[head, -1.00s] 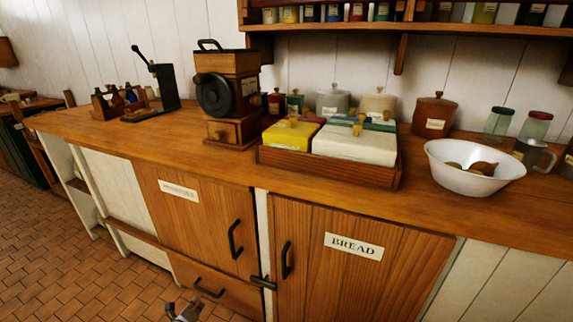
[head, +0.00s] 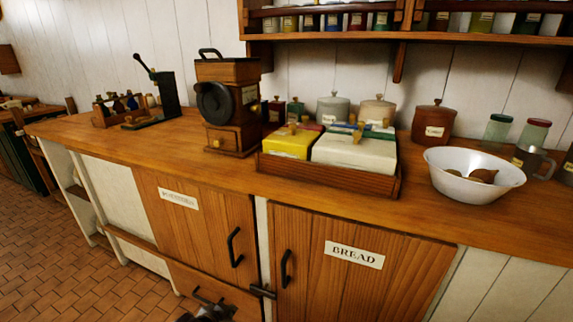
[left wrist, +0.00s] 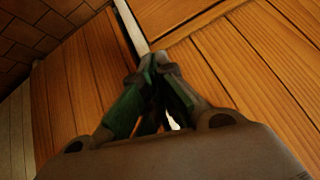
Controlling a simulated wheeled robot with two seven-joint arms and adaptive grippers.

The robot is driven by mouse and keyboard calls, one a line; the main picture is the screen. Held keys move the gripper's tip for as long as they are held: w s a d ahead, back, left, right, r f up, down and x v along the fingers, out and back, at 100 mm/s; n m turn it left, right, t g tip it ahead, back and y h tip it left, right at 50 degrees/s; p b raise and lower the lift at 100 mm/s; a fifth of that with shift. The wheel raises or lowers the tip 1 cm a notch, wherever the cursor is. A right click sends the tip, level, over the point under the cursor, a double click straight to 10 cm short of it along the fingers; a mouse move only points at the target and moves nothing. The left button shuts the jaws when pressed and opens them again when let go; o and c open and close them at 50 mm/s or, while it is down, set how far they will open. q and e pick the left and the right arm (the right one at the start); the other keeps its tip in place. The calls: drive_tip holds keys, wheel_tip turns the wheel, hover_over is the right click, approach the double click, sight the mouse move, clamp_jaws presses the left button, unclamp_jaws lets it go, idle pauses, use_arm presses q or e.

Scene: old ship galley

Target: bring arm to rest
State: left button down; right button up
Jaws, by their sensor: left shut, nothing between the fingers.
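My left gripper (head: 207,311) shows at the bottom edge of the head view, in front of the lower drawer and below the counter. Only its top part is in that picture. In the left wrist view its green and dark fingers (left wrist: 158,64) meet at the tips, shut with nothing between them. Behind them are the wooden cabinet fronts and a pale strip between two doors. I cannot tell how far the fingertips are from the wood. My right gripper is in neither view.
The bread door (head: 354,254) and the left door (head: 190,215) are closed, with black handles. On the wooden counter (head: 150,150) stand a grinder (head: 225,100), a wooden tray (head: 330,177) of boxes, canisters and a white bowl (head: 473,188). Tiled floor (head: 60,250) is clear at left.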

use_arm(q)
drive_tip(key=s+d+r+n+h, duration=0.2)
drive_tip(key=s+d, duration=0.1)
drive_tip(key=s, duration=0.2)
drive_tip(key=s+f+n+g, duration=0.1)
drive_tip(key=s+f, duration=0.3)
drive_tip(key=s, duration=0.2)
drive_tip(key=s+f+n+g+p, duration=0.1)
drive_tip(key=s+f+g, duration=0.1)
drive_tip(key=s+f, duration=0.2)
drive_tip(key=shift+s+d+n, duration=0.3)
drive_tip(key=shift+s+d, duration=0.05)
drive_tip(key=shift+s, duration=0.85)
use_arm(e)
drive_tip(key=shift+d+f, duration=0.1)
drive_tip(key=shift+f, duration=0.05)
use_arm(q)
drive_tip(key=shift+f+p, duration=0.15)
drive_tip(key=shift+p, duration=0.45)
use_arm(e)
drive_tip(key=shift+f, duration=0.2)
